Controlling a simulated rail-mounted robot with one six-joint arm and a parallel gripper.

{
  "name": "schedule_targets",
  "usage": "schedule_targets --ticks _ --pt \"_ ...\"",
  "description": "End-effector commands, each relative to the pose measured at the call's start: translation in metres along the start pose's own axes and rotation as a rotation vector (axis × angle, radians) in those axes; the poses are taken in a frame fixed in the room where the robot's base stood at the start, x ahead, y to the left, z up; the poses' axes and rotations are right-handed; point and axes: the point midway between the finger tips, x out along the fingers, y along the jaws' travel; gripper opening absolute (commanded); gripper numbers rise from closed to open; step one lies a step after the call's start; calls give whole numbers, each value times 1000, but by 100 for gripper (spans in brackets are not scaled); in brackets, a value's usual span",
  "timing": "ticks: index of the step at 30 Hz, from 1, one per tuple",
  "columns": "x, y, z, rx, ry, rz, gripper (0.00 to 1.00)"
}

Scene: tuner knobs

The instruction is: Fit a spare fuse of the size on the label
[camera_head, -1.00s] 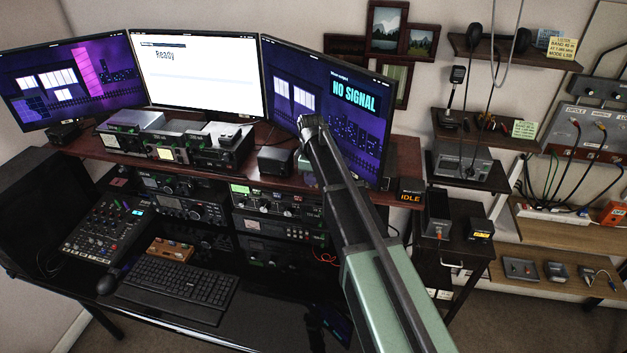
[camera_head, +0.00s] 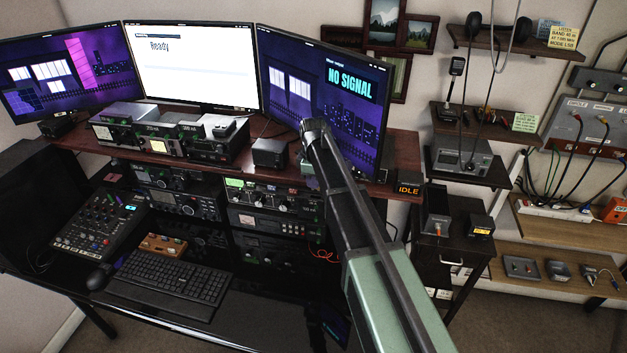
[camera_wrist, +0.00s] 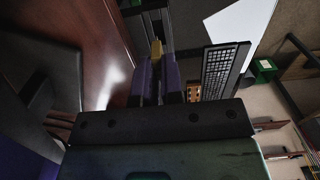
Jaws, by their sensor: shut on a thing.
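My gripper (camera_wrist: 158,78) shows in the wrist view, its two fingers close together. They are shut on a small yellowish thing (camera_wrist: 157,49) at their tips; I cannot tell whether it is a fuse. In the head view my arm reaches up to the front of the right monitor, and my fingertips are hidden there. A small wooden block (camera_head: 164,245) with several light pieces stands behind the keyboard. It also shows in the wrist view (camera_wrist: 193,93), to the right of my fingers. I cannot make out which label gives the fuse size.
Stacked radios (camera_head: 190,200) fill the desk under the red-brown shelf (camera_head: 405,150). Three monitors stand on that shelf. The keyboard (camera_head: 172,277) and mixer (camera_head: 100,218) lie in front. Wall shelves (camera_head: 480,118) and a side cabinet (camera_head: 455,240) stand to the right.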

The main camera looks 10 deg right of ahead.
Motion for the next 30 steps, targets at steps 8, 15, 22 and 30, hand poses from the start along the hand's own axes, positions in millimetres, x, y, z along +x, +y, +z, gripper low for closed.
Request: schedule_targets --ticks 8,15,22,30 --pt "16 0 0 0 0 0 0" --pt "14 0 0 0 0 0 0" --pt "14 0 0 0 0 0 0" --pt "14 0 0 0 0 0 0"
